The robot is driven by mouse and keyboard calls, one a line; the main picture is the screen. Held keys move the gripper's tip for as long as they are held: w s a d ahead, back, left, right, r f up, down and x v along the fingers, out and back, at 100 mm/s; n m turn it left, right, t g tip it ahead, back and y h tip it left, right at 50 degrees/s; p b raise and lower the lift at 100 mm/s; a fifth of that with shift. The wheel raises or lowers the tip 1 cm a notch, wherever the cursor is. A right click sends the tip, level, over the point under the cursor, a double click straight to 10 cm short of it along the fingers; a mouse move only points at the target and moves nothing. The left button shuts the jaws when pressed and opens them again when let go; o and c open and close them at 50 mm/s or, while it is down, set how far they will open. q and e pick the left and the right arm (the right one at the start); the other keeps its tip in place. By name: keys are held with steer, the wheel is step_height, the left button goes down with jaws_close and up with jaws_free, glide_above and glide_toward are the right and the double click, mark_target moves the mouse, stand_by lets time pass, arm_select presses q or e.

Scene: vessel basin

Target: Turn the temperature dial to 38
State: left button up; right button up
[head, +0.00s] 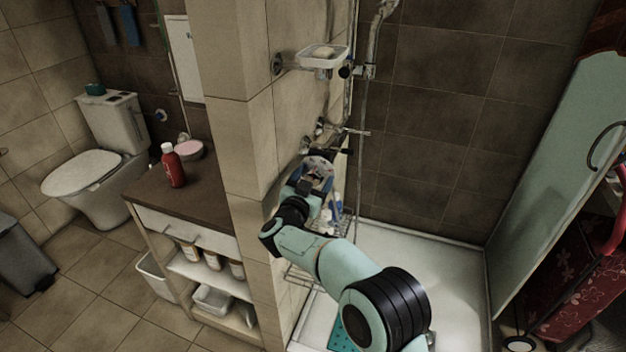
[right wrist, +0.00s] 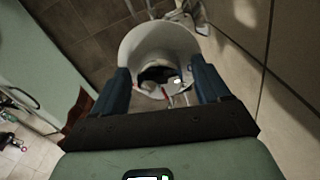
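The temperature dial (right wrist: 155,40) looks like a round white piece with a dark hollow centre and a small red mark low on it. It shows in the right wrist view, just beyond my right gripper (right wrist: 161,68). The two blue fingers are wide apart, one at each side of the dial's lower part; I cannot tell whether they touch it. No number can be read. In the head view my right gripper (head: 318,168) is at the tiled shower wall, below the chrome tap fittings (head: 335,130), and largely hides the dial. My left gripper is not in view.
A soap dish (head: 322,58) juts from the wall above my gripper. A wire rack (head: 302,275) with bottles hangs below. A brown-topped cabinet (head: 205,200) with a red bottle (head: 172,166) stands left of the wall. A glass panel (head: 555,170) stands right; the shower tray (head: 430,265) between is mostly clear.

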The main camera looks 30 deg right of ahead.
steer(key=c, duration=1)
steer(key=m+b, duration=0.1)
steer(key=m, duration=0.2)
steer(key=shift+f+b, duration=0.15)
steer(key=shift+b, duration=0.2)
steer(key=shift+m, duration=0.9)
steer(key=o, duration=1.1)
steer(key=shift+c, duration=0.2)
steer(key=v, duration=1.3)
steer(key=shift+s, duration=0.2)
